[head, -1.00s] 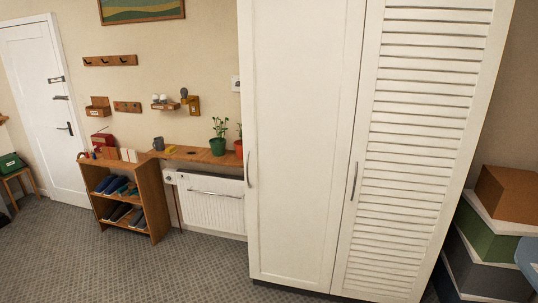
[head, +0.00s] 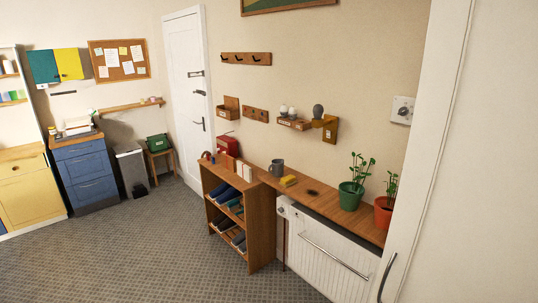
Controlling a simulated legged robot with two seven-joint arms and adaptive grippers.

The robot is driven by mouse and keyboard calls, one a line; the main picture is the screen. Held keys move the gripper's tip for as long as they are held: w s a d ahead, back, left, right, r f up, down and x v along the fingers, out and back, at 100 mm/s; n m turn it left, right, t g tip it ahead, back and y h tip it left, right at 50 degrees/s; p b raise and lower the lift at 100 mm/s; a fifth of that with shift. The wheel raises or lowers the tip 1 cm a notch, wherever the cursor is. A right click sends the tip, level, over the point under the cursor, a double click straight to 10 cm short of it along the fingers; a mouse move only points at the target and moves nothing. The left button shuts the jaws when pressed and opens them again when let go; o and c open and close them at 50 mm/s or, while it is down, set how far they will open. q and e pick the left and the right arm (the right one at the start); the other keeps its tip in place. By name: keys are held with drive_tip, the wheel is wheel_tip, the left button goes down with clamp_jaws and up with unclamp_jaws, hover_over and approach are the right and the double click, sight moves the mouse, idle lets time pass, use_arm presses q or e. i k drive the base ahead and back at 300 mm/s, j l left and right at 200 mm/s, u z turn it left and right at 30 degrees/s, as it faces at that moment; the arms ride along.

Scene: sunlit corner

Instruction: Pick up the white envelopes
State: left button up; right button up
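Several white and cream upright flat items (head: 244,172), which may be the white envelopes, stand on top of the small wooden shelf unit (head: 262,228), near its right end. They are too small to tell for sure. A red box (head: 228,145) stands behind them. Neither of my grippers is in view.
A grey mug (head: 277,168), a yellow item (head: 288,181), a green pot (head: 350,195) and a red-orange pot (head: 383,212) stand on the wooden ledge (head: 325,203). A white cabinet (head: 470,170) fills the right side. Grey carpet (head: 140,250) is clear at left.

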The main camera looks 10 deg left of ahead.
sight(244, 170)
drive_tip(key=i+j+u, duration=0.3)
drive_tip(key=i, duration=0.65)
drive_tip(key=i+l+u, duration=0.15)
drive_tip(key=i+u, duration=0.15)
drive_tip(key=i, duration=0.6)
